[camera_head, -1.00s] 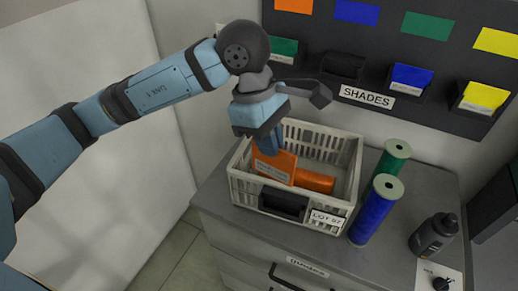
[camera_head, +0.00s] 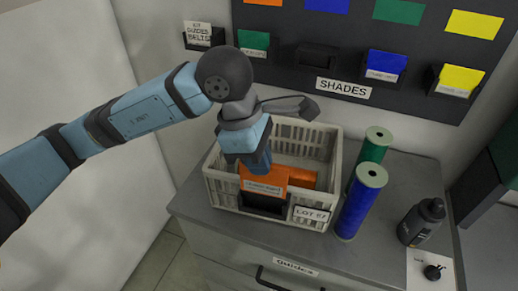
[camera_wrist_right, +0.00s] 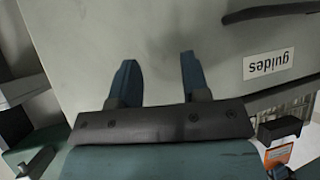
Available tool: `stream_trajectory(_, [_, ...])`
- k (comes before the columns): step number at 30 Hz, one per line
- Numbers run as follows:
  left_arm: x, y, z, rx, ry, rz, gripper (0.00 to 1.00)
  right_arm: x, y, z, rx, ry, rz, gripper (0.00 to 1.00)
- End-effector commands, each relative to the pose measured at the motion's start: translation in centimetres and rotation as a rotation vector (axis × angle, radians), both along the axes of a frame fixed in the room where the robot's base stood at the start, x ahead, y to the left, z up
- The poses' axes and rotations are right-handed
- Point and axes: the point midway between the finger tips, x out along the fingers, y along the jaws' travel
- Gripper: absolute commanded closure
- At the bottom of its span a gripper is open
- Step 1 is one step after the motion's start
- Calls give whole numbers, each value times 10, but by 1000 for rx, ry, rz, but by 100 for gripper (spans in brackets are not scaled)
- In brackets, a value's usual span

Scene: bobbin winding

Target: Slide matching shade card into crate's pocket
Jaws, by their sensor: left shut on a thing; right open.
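An orange shade card (camera_head: 262,185) with a white label strip is held in my left gripper (camera_head: 258,164), which is shut on it and points down. The card is nearly level, right above the black pocket (camera_head: 264,204) on the front of the pale slotted crate (camera_head: 222,190). I cannot tell whether its lower edge is inside the pocket. An orange spool (camera_head: 302,178) lies in the crate behind the card. In the right wrist view the card (camera_wrist_right: 278,155) and pocket (camera_wrist_right: 280,128) show at the lower right, upside down. My right gripper (camera_wrist_right: 158,75) is open and empty before the cabinet front.
Green (camera_head: 375,146) and blue (camera_head: 360,202) spools stand right of the crate. A dark bottle (camera_head: 422,222) is farther right. Behind, the SHADES board (camera_head: 410,60) has holders with green, blue and yellow cards and one empty holder (camera_head: 317,58).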

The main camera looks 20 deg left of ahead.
Motion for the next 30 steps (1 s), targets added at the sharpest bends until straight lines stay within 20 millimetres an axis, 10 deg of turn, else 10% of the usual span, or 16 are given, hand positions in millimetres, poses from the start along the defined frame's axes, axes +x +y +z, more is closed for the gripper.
stream_trajectory(30, [0, 0, -25, -1, -3, 0, 100, 5, 3, -19, 26, 16, -15, 57])
